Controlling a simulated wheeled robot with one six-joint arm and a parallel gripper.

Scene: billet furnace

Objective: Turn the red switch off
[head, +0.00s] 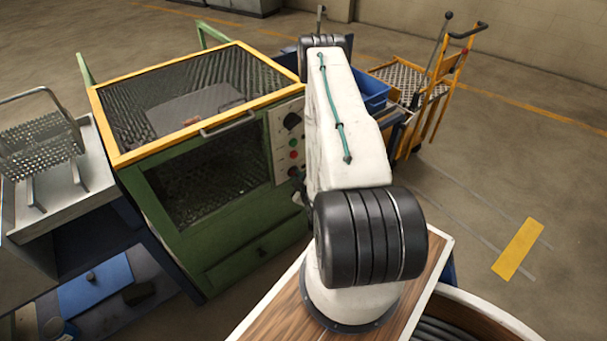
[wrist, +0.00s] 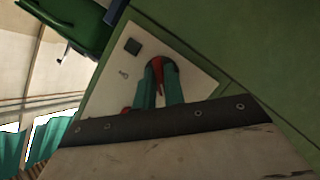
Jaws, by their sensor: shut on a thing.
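The red switch (wrist: 157,68) sits on a pale control panel (wrist: 112,88) and shows as a red piece between my fingers in the wrist view. My gripper (wrist: 160,84) has its two teal fingers shut around it, close to the panel. The fingers hide part of the switch, so I cannot tell its exact turn. In the head view the panel (head: 279,138) is on the right front of the green furnace (head: 255,246).
The panel also bears a black knob (head: 292,121), a green button (head: 293,143) and a red button (head: 293,155). A yellow-framed mesh cover (head: 180,48) tops the furnace. A grey bench (head: 75,195) stands left. A yellow cart (head: 436,105) stands right, with open floor before it.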

